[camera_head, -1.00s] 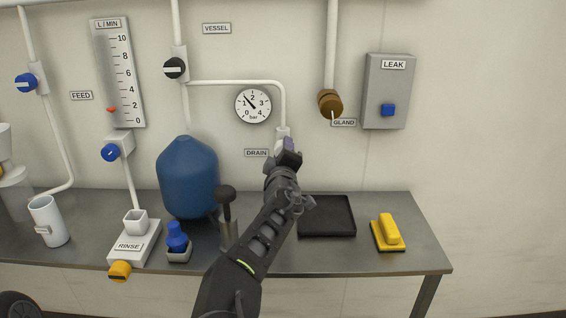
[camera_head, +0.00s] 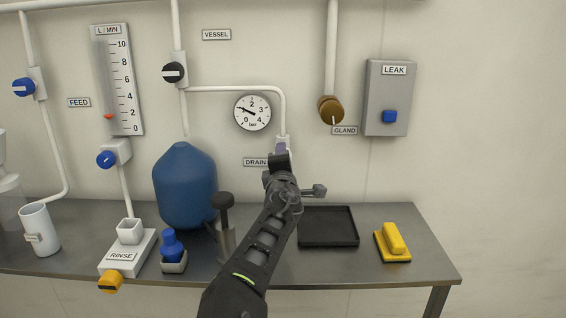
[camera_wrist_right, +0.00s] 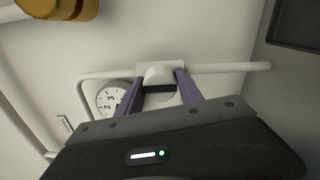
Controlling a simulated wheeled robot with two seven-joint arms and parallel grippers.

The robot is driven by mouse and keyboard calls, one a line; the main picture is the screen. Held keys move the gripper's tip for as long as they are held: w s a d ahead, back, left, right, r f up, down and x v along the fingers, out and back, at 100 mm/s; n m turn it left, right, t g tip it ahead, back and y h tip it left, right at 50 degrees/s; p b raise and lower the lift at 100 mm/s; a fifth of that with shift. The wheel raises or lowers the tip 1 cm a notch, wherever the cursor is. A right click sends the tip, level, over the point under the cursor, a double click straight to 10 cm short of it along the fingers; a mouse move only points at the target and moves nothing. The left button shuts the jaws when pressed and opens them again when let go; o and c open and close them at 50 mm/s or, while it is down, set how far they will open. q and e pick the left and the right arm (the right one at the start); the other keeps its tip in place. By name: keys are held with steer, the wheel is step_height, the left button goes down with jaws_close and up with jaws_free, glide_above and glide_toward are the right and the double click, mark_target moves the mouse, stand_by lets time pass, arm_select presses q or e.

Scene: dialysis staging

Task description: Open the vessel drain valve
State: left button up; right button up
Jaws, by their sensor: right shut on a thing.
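The drain valve (camera_head: 284,140) is a white fitting at the lower end of the thin pipe, beside the DRAIN label (camera_head: 255,162). In the head view my right gripper (camera_head: 279,153) covers most of it. In the right wrist view the valve's white body (camera_wrist_right: 160,70) shows between the two purple fingers of the gripper (camera_wrist_right: 158,92), which are shut on its handle. A dark band crosses the handle between the fingers. The pressure gauge (camera_head: 252,113) hangs up and left of the valve, its needle pointing left, near 1. My left gripper is not in view.
The steel bench (camera_head: 330,265) below holds a blue vessel (camera_head: 186,187), a black tray (camera_head: 328,227), a yellow-handled block (camera_head: 393,243) and a rinse unit (camera_head: 127,254). The brown gland (camera_head: 330,109) and grey leak box (camera_head: 388,97) are on the wall to the right.

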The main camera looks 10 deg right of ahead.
stand_by(0.3)
steer(key=o, duration=1.4)
steer(key=shift+s, duration=0.1)
steer(key=b+v, duration=0.1)
steer(key=v, duration=0.6)
steer(key=shift+s+a, duration=0.1)
steer(key=shift+s, duration=0.2)
